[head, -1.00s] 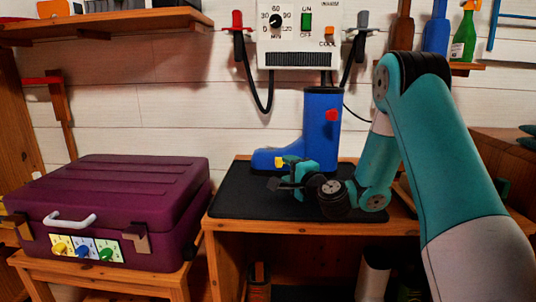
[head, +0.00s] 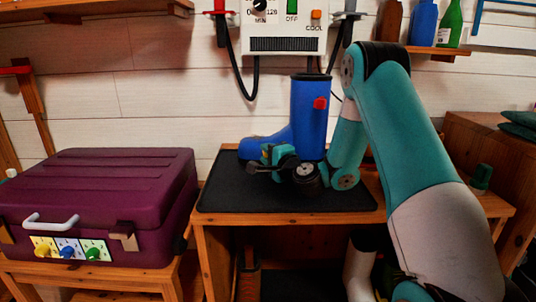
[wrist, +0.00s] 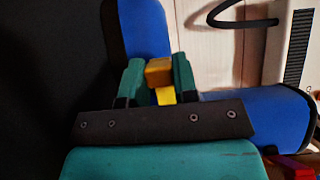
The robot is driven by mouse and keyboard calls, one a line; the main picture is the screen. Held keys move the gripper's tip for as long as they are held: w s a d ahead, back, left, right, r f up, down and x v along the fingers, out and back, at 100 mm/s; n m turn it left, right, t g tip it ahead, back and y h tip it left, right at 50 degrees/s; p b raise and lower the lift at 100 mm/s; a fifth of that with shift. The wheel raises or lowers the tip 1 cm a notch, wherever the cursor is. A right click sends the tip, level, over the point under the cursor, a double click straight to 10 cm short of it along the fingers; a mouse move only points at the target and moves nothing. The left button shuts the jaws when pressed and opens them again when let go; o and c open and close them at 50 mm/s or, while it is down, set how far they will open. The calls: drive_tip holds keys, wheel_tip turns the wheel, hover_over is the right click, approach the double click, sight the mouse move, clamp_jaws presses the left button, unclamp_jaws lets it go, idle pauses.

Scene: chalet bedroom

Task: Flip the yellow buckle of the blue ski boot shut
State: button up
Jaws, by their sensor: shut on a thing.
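The blue ski boot (head: 309,112) stands upright on a black mat (head: 220,196), its toe to the left. It also fills much of the wrist view (wrist: 270,112). The yellow buckle (wrist: 159,72) shows in the wrist view between my two green fingertips. My gripper (wrist: 158,78) is shut on this buckle, one finger on each side. In the head view my gripper (head: 268,154) is low at the boot's front and hides the buckle. A red piece (head: 320,103) sits high on the boot's shaft.
The mat lies on a wooden bench (head: 300,219). A purple case (head: 100,195) with a white handle stands at the left. A white control box (head: 287,28) with hanging black hoses is on the wall behind. The mat's left part is clear.

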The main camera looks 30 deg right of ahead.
drive_tip(key=h+p, duration=0.1)
drive_tip(key=m+h+p, duration=0.1)
drive_tip(key=p, duration=0.1)
drive_tip(key=shift+w+a+r+p, duration=0.1)
drive_tip(key=shift+w+r+p, duration=0.2)
drive_tip(key=shift+r, duration=0.05)
drive_tip(key=shift+w+f+m+h+p, duration=0.15)
drive_tip(key=shift+m+h+p, duration=0.25)
drive_tip(key=shift+p, duration=0.55)
drive_tip(key=shift+f, duration=0.15)
drive_tip(key=shift+h, duration=0.3)
drive_tip(key=o, duration=0.9)
